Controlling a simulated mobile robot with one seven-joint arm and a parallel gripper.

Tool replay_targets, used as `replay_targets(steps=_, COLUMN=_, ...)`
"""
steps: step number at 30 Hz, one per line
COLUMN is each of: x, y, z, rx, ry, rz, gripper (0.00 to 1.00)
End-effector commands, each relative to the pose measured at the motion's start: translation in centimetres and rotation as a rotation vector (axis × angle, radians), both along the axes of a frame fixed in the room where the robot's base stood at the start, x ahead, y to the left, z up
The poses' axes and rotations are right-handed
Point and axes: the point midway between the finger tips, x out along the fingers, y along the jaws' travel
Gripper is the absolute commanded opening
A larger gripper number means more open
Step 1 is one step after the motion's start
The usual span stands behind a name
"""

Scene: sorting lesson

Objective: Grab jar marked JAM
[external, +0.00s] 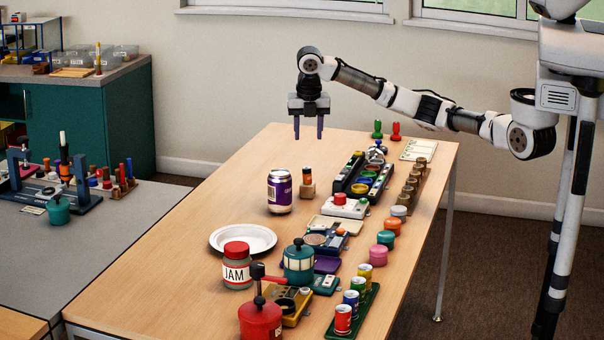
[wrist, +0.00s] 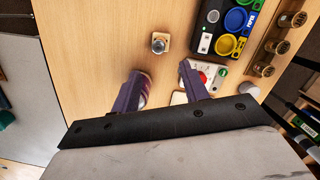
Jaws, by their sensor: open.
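The jar marked JAM (external: 237,266) stands upright near the front left of the wooden table. It has a red lid and a white label with dark letters. My gripper (external: 308,135) hangs pointing down above the far part of the table, well behind and above the jar. Its two dark fingers are apart with nothing held between them. The fingers also show in the wrist view (wrist: 165,85). I cannot make out the jar in the wrist view.
A white plate (external: 243,239) lies just behind the jar. A purple can (external: 279,191) stands farther back. Several small items line the table's right side. The table's left side is clear.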

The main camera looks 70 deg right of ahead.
Motion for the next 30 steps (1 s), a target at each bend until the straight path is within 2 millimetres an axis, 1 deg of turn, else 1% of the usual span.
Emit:
replay_targets(steps=9, x=0.0, y=0.0, z=0.0, rx=0.000, ry=0.000, rz=0.000, gripper=0.45)
replay_targets(steps=11, x=0.0, y=0.0, z=0.0, rx=0.000, ry=0.000, rz=0.000, gripper=0.51)
replay_targets(steps=19, x=0.0, y=0.0, z=0.0, rx=0.000, ry=0.000, rz=0.000, gripper=0.86)
replay_targets(steps=26, x=0.0, y=0.0, z=0.0, rx=0.000, ry=0.000, rz=0.001, gripper=0.86)
replay_targets(steps=27, x=0.1, y=0.3, z=0.0, rx=-0.001, ry=-0.001, rz=0.006, gripper=0.86)
replay_targets(steps=29, x=0.4, y=1.4, z=0.0, rx=-0.004, ry=-0.006, rz=0.035, gripper=0.86)
replay_targets(steps=30, x=0.8, y=2.8, z=0.1, rx=-0.009, ry=-0.011, rz=0.071, gripper=0.86)
